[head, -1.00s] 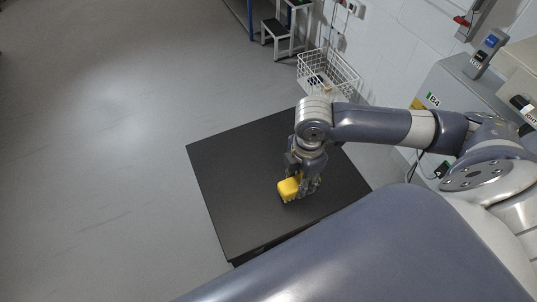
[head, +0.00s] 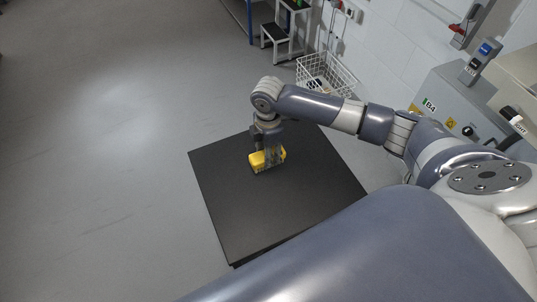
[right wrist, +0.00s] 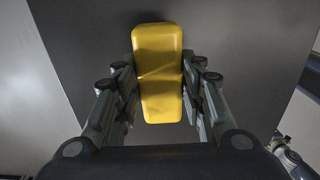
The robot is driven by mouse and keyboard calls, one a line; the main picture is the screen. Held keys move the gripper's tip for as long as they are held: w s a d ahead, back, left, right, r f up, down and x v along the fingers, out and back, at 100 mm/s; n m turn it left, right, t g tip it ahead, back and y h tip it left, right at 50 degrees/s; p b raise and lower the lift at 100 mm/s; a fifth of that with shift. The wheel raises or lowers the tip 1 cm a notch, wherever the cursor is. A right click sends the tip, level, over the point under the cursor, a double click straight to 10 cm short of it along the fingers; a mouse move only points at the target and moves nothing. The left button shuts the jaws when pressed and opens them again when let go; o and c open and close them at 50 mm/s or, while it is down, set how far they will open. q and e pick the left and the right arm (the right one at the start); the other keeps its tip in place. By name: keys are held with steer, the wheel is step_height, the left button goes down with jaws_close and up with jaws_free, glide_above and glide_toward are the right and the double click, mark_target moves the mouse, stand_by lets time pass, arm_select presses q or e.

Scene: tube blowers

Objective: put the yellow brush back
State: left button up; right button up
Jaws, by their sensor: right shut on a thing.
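The yellow brush (head: 257,160) is held in my right gripper (head: 268,158) over the far part of the black table (head: 290,195). In the right wrist view the yellow brush (right wrist: 158,72) lies lengthwise between the two fingers of my right gripper (right wrist: 158,95), which are shut on its sides. The brush's underside is hidden, and I cannot tell whether it touches the table top. My left gripper is not in view.
A white wire basket (head: 326,72) stands by the wall behind the table. A step stool (head: 275,33) is farther back. A grey cabinet marked B4 (head: 455,100) stands at the right. Most of the table top is bare, and the floor at the left is clear.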

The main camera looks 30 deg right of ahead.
step_height(320, 180, down, 2)
steer(key=shift+f, duration=0.1)
steer(key=o, duration=0.9)
step_height(320, 180, up, 12)
steer(key=shift+r+b, duration=0.1)
steer(key=shift+b, duration=0.9)
steer(key=shift+s, duration=0.1)
